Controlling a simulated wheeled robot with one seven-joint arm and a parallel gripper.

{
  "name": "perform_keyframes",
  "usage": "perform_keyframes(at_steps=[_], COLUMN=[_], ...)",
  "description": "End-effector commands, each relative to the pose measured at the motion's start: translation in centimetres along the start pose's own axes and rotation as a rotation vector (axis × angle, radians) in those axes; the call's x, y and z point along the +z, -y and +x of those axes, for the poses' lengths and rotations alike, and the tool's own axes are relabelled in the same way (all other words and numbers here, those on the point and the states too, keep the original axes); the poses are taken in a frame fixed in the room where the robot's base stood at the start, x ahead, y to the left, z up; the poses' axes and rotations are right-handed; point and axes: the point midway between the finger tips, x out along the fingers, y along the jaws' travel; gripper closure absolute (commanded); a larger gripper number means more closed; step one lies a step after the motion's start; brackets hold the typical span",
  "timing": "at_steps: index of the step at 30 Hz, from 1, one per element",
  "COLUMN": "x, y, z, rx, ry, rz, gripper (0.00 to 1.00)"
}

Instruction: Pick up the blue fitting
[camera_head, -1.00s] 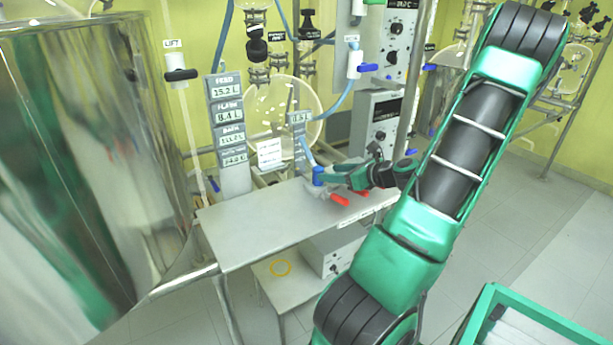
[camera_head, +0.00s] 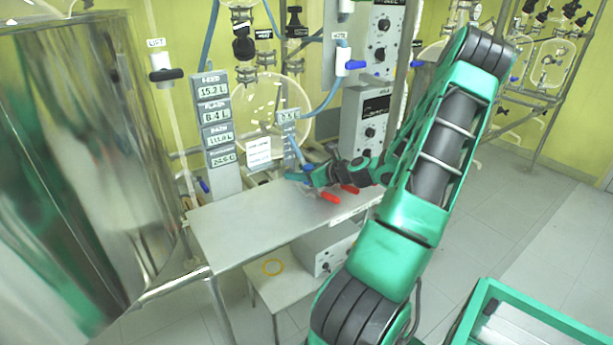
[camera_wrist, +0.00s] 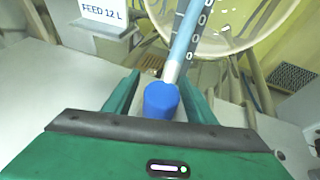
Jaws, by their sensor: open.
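The blue fitting (camera_wrist: 161,101) is a short blue cylinder in the middle of the wrist view. My gripper (camera_wrist: 160,88) is open, with one green finger on each side of the fitting. I cannot tell whether either finger touches it. In the head view my gripper (camera_head: 303,178) is at the back right of the grey table (camera_head: 255,218), and the fitting is largely hidden by it there.
Red handles (camera_head: 329,197) lie on the table close to my gripper. A display column (camera_head: 216,120) and a white label card (camera_head: 258,152) stand behind. A large steel vessel (camera_head: 80,180) is at left. The table's front left is clear.

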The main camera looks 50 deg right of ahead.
Motion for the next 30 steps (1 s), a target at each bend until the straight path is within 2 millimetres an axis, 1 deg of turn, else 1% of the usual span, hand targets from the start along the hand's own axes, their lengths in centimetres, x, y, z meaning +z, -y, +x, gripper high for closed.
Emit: perform_keyframes(at_steps=[5, 8, 9, 11, 12, 23, 26, 30], x=[0.0, 0.0, 0.0, 0.0, 0.0, 0.3, 0.7, 1.8], y=[0.0, 0.0, 0.0, 0.0, 0.0, 0.0, 0.0, 0.0], z=[0.0, 0.0, 0.0, 0.0, 0.0, -0.1, -0.3, -0.8], rx=[0.000, 0.000, 0.000, 0.000, 0.000, 0.000, 0.000, 0.000], ry=[-0.001, -0.001, -0.001, -0.001, -0.001, 0.000, 0.000, -0.001], rz=[0.000, 0.000, 0.000, 0.001, 0.001, -0.001, 0.000, -0.003], gripper=[0.49, 0.71, 0.80, 0.95, 1.00, 1.00, 1.00, 1.00])
